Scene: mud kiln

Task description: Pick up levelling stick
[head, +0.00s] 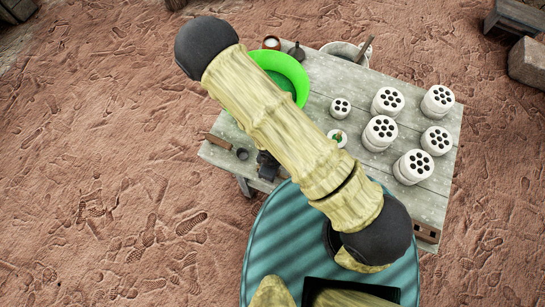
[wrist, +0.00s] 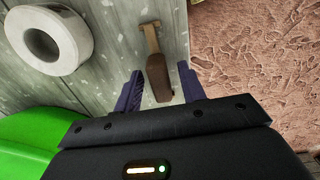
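A brown wooden stick-like tool, which I take for the levelling stick (wrist: 158,74), lies on the grey plank table in the wrist view. It has a wide dark-brown part and a narrower, lighter end. My gripper (wrist: 160,88) is open, its two dark fingers on either side of the dark part in the picture. Nothing shows the fingers touching it, and I cannot tell the height gap. I cannot make out the tool there; my arm hides part of the table.
A white round piece with a hole (wrist: 49,42) lies left of the tool. A green basin (head: 292,68) stands at the table's back left. Several white holed cylinders (head: 413,167) fill the right side. A brown piece (head: 217,141) lies at the left corner. The table (head: 428,202) ends close beside the tool.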

